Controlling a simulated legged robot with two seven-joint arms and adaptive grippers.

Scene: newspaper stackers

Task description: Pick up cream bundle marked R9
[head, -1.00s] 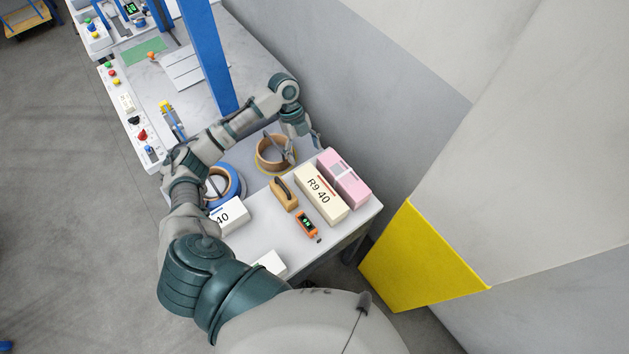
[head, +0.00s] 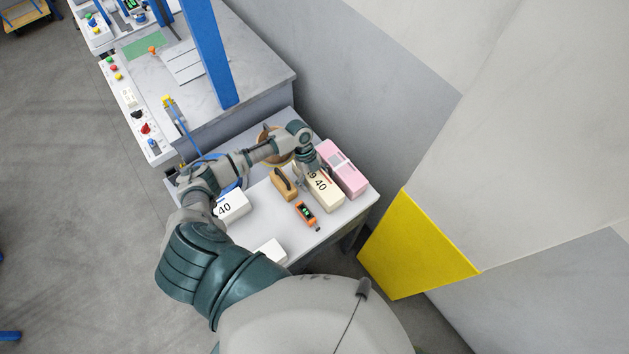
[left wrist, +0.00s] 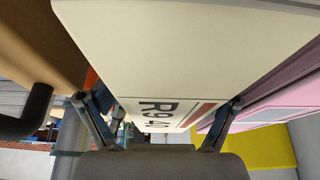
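The cream bundle marked R9 40 (head: 328,198) lies on the small grey table, left of a pink bundle (head: 350,182). My left gripper (head: 311,179) is over its far end and hides part of the marking. In the left wrist view the cream bundle (left wrist: 185,55) fills the middle, its R9 40 label facing the gripper. My left gripper (left wrist: 165,103) has its fingers spread wide, one along each side of the bundle. Firm contact cannot be made out. My right gripper is not in view.
A tan block with a black handle (head: 283,185) stands close left of the cream bundle. An orange device (head: 306,215), a white box marked 40 (head: 233,206) and another white box (head: 270,251) lie nearer. A grey wall rises behind the table.

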